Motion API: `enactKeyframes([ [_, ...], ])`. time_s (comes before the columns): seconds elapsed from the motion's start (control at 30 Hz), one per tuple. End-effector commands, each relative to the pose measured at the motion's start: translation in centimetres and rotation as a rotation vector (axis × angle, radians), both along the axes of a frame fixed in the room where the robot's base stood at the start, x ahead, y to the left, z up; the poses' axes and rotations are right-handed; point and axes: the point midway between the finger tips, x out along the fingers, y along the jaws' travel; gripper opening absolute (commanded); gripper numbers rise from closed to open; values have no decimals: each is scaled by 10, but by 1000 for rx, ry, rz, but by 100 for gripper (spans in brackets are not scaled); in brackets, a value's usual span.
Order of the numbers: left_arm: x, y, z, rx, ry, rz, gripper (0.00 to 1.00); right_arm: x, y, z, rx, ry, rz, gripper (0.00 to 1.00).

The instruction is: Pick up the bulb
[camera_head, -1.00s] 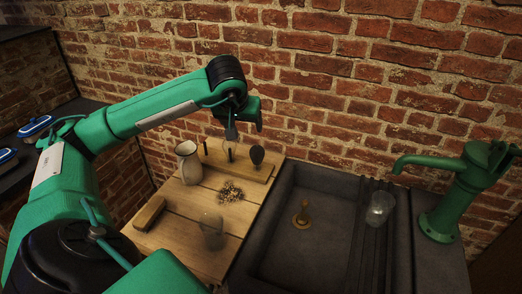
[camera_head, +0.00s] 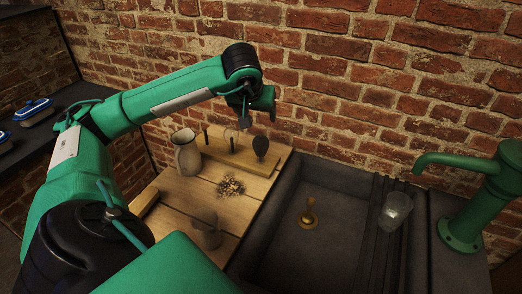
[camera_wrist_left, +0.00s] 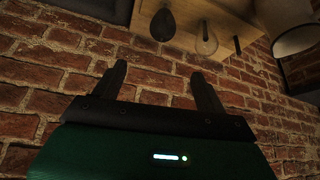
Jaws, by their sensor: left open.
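The clear glass bulb (camera_head: 231,135) stands on a wooden rack (camera_head: 246,158) at the back of the wooden counter. In the left wrist view the bulb (camera_wrist_left: 206,40) hangs from the top of the picture, beyond my fingers. My left gripper (camera_head: 244,119) is in the air above the rack, slightly right of the bulb in the head view. In the left wrist view its two fingers (camera_wrist_left: 158,72) are spread, with nothing between them. My right gripper is not in view.
A dark bulb-shaped piece (camera_head: 261,146) stands close right of the bulb, and a thin dark rod (camera_head: 205,137) stands left. A pale jug (camera_head: 186,153) is left of the rack. A glass jar (camera_head: 206,229) stands on the counter; another (camera_head: 396,210) is by the sink.

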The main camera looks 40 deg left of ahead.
Motion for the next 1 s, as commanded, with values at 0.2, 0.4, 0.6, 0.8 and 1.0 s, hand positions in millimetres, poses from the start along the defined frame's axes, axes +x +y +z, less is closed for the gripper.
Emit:
enactKeyframes([
  [0.2,0,0,-42,0,0,0,74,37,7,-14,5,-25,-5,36],
  [0.4,0,0,-56,0,0,0,74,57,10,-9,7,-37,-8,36],
  [0.6,11,6,-77,-2,5,1,74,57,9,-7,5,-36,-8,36],
  [0.8,28,15,-111,-2,5,1,74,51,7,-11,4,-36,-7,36],
  [1.0,37,21,-128,0,2,0,74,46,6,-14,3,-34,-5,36],
])
